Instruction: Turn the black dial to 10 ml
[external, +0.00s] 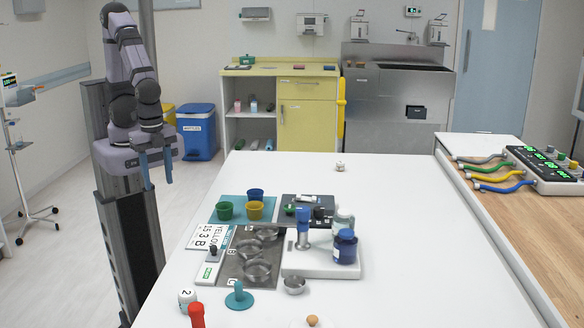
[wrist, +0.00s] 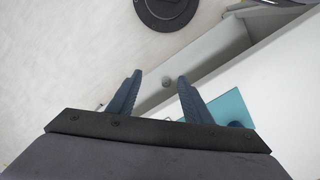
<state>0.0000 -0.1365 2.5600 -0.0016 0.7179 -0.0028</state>
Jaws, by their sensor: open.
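My gripper (external: 158,184) is open and empty, pointing down beyond the left edge of the white table (external: 390,200). In the wrist view my gripper (wrist: 160,76) shows two blue fingers spread apart with nothing between them. A small black knob (external: 319,212) stands on a dark panel (external: 298,199) near the middle of the table, with a green knob (external: 290,210) beside it. Another dark knob (external: 213,250) sits on a white strip at the left. I cannot tell which is the 10 ml dial, and no scale is readable. My gripper is well apart from both.
Blue, green and yellow cups stand on a teal mat (external: 228,201), whose corner also shows in the wrist view (wrist: 232,103). Metal bowls, a blue jar (external: 345,247) and a blue-topped cylinder (external: 303,228) crowd around the panel. The table's far part is mostly clear.

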